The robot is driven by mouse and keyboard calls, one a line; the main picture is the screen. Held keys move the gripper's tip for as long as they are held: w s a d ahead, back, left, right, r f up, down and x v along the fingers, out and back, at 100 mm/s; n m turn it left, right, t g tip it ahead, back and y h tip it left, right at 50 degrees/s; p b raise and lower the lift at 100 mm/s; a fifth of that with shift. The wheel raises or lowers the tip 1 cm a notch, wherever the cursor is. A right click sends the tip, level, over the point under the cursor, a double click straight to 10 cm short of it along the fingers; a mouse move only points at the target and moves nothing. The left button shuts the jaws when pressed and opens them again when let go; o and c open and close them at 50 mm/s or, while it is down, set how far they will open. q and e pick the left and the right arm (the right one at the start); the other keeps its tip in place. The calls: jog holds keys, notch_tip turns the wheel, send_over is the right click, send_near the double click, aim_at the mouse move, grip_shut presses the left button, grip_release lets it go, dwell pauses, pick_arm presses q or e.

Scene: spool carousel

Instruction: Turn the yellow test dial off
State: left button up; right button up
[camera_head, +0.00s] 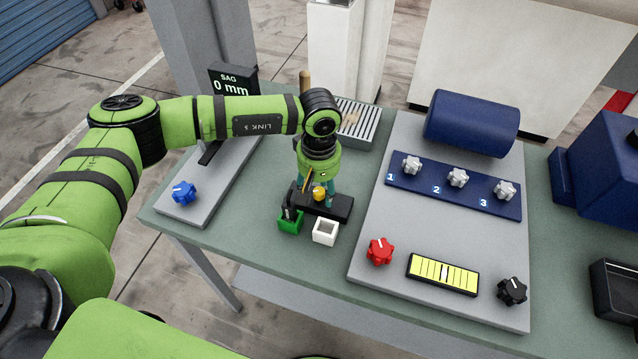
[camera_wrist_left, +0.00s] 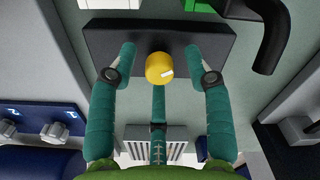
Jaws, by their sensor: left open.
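The yellow test dial (camera_head: 319,193) sits on a small black base (camera_head: 342,208) in the middle of the table. My left gripper (camera_head: 318,188) is over the dial, pointing down. Its teal fingers (camera_wrist_left: 160,62) are spread, open, on both sides of the dial and below it in the left wrist view, with gaps visible between them and the dial. My right gripper is not in view.
A green holder (camera_head: 290,225) with a black tool and a white square cup (camera_head: 325,232) stand close in front of the base. To the right, a grey panel (camera_head: 400,215) carries red, black and several grey knobs. A blue knob (camera_head: 184,193) is at left.

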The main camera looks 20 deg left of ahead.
pick_arm(q)
grip_shut()
jog(key=shift+f+n+b, duration=0.2)
jog(key=shift+n+b, duration=0.4)
jog(key=shift+b, duration=0.35)
jog(key=n+b, duration=0.6)
jog(key=b, duration=0.2)
jog(key=shift+f+n, duration=0.1)
jog(key=shift+n, duration=0.3)
jog(key=shift+r+n+b, duration=0.15)
jog(key=shift+n+b, duration=0.7)
jog(key=shift+n, duration=0.15)
jog(key=shift+r+n+b, duration=0.1)
jog(key=shift+n+b, duration=0.75)
jog(key=shift+n, duration=0.15)
grip_release()
